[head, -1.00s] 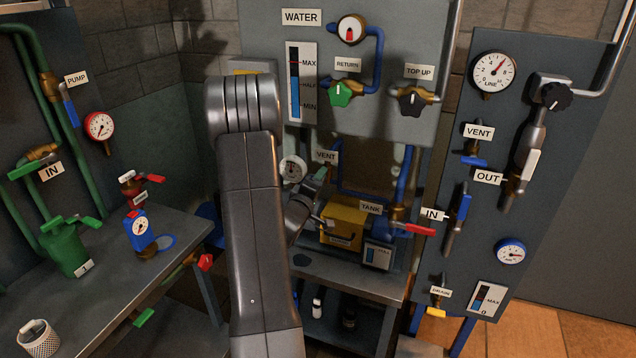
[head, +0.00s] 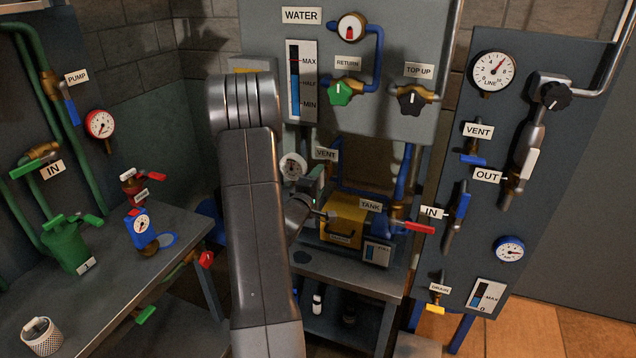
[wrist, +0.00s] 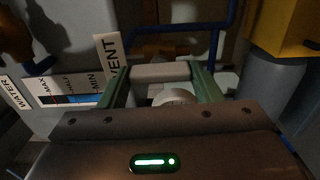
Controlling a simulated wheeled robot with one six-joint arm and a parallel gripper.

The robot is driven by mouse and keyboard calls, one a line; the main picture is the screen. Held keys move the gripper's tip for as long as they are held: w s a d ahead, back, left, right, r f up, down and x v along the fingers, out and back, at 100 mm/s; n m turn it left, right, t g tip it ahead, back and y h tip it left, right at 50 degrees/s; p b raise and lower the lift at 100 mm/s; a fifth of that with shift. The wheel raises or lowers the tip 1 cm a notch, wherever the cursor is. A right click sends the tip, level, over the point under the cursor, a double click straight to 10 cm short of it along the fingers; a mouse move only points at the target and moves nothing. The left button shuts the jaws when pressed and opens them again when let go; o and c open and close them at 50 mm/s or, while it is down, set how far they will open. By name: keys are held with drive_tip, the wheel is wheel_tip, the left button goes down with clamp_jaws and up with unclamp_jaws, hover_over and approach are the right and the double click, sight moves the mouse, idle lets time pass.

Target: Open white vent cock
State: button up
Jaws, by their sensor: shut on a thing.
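The white vent cock's handle shows in the wrist view as a pale bar (wrist: 160,72) between the two green fingers of my gripper (wrist: 162,82). My gripper is shut on it. The VENT label (wrist: 108,60) stands just left of the fingers. In the head view my gripper (head: 318,187) is small and partly behind my arm, just below the VENT label (head: 326,154). The cock's handle cannot be made out clearly there. The cock's body is mostly hidden by the fingers and the wrist.
A small white gauge (head: 292,166) is close to the left of my gripper. The yellow tank box (head: 343,213) stands just below right, with a red lever (head: 419,228) beyond it. Blue pipes and the WATER panel (head: 385,130) are close above and behind.

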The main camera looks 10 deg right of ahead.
drive_tip(key=o, duration=1)
drive_tip(key=b+v, duration=0.2)
drive_tip(key=v, duration=1.2)
drive_tip(key=shift+b, duration=0.4)
drive_tip(key=shift+w, duration=0.1)
drive_tip(key=p+x, duration=0.2)
drive_tip(key=x, duration=1.1)
drive_tip(key=shift+w+d+p, duration=0.3)
drive_tip(key=shift+p, duration=0.05)
